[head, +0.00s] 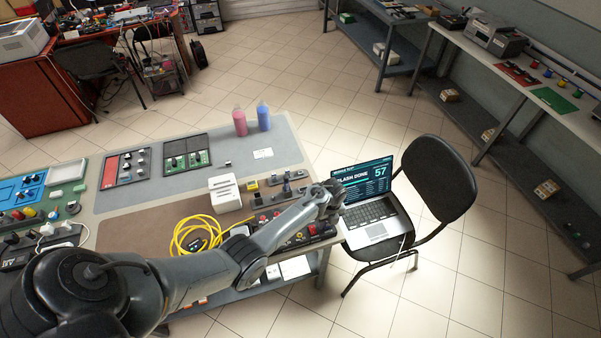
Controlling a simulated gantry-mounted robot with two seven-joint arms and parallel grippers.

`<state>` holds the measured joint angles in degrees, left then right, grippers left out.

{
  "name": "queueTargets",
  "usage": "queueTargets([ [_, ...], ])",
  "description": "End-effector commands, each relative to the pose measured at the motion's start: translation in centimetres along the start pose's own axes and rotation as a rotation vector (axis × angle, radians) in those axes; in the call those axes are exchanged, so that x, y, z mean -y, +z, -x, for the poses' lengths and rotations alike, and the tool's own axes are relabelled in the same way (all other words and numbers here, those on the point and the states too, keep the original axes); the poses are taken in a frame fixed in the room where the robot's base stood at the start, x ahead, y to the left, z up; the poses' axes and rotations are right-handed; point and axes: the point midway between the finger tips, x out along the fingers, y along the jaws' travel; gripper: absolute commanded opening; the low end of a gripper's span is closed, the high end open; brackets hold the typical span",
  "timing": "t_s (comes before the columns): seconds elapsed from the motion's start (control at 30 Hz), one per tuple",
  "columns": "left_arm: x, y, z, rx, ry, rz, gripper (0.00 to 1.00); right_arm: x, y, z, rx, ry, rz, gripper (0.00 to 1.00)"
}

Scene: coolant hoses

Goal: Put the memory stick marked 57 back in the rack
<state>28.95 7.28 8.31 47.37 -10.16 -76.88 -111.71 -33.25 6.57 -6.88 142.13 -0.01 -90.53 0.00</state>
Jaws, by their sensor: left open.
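A laptop (369,208) stands open on the chair at the table's right end. Its screen reads "FLASH DONE" and "57". My left gripper (334,207) is open at the laptop's left side, in front of the screen's left edge. A memory stick marked 57 cannot be made out; that side of the laptop is partly hidden by the gripper. A grey holder with small dark upright pieces (287,188) stands on the table left of the gripper; I cannot tell whether it is the rack. My right gripper is out of view.
The black chair (436,182) stands beside the table (283,139). A white slotted box (225,194), a yellow cable coil (192,236) and a dark strip with coloured parts (290,227) lie near my forearm. Red (240,123) and blue (264,117) bottles stand at the back.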

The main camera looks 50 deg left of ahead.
Motion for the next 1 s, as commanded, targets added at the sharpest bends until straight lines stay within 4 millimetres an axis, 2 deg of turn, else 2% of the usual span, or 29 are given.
queueTargets([
  [0.77, 0.00, -0.03, 0.00, -0.001, 0.000, 0.000, 0.48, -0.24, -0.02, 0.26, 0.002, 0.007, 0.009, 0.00],
  [0.87, 0.00, -0.03, -0.01, -0.001, 0.000, 0.000, 0.36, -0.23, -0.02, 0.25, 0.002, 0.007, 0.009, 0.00],
  [1.0, -0.01, -0.03, -0.01, -0.001, 0.000, 0.000, 0.14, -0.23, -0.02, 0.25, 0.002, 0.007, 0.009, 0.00],
])
